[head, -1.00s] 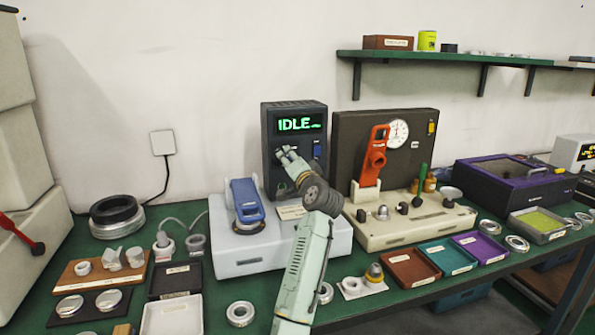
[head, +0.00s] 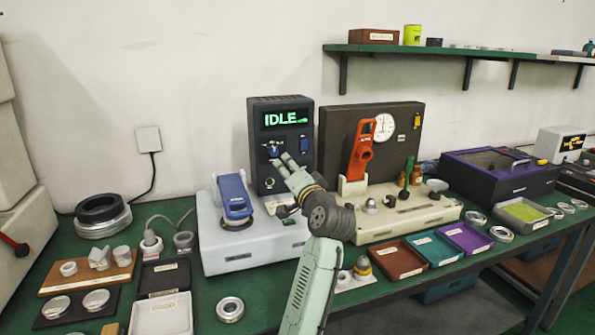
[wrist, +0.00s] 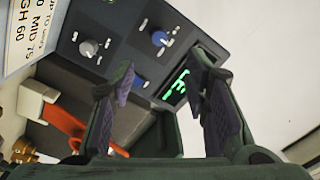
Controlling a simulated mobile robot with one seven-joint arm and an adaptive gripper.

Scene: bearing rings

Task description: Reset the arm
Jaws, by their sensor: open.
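My arm reaches up from the bottom middle of the head view, with my gripper (head: 281,164) in front of the dark control box (head: 254,120) whose green screen reads IDLE. In the wrist view my gripper (wrist: 160,88) is open, its two dark fingers apart with nothing between them. Beyond the fingers, the wrist view shows the box's face with a blue knob (wrist: 160,38), a grey knob (wrist: 89,47) and the tilted green screen (wrist: 176,86). The fingers appear apart from the box.
A white machine with a blue clamp (head: 235,196) stands left of my arm. A gauge stand with an orange lever (head: 361,150) stands to the right. Brown, teal and purple trays (head: 465,238) line the front edge. A wall shelf (head: 440,48) hangs above.

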